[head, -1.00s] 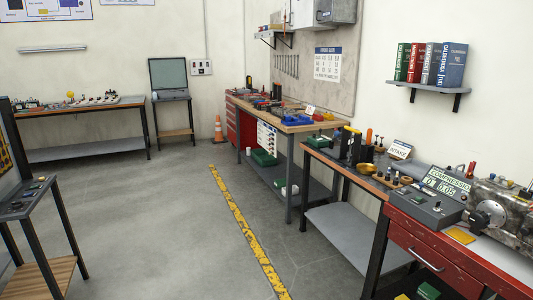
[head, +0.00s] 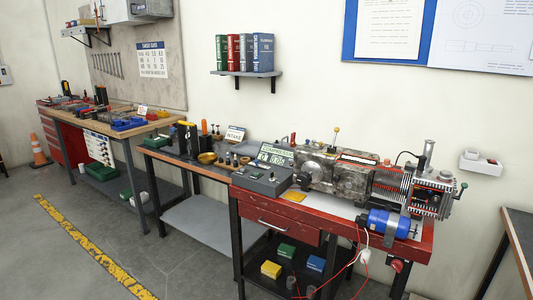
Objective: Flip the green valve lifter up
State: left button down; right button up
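A machine assembly (head: 340,168) with a finned cylinder (head: 393,183) at its right end lies on a red workbench (head: 420,240). A small green knob (head: 463,185) sticks out at the right end of this assembly; it may be the green valve lifter, but it is too small to tell its shape or whether it is up or down. Neither of my grippers shows in the head view.
A blue motor (head: 390,223) sits at the bench's front right, with red cables hanging below it. A grey control box (head: 262,180) stands at the bench's left. Other benches line the wall to the left. Open grey floor (head: 95,240) with a yellow line (head: 85,245) lies in front.

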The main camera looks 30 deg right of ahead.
aim_at(464, 185)
jog(key=z, duration=2.35)
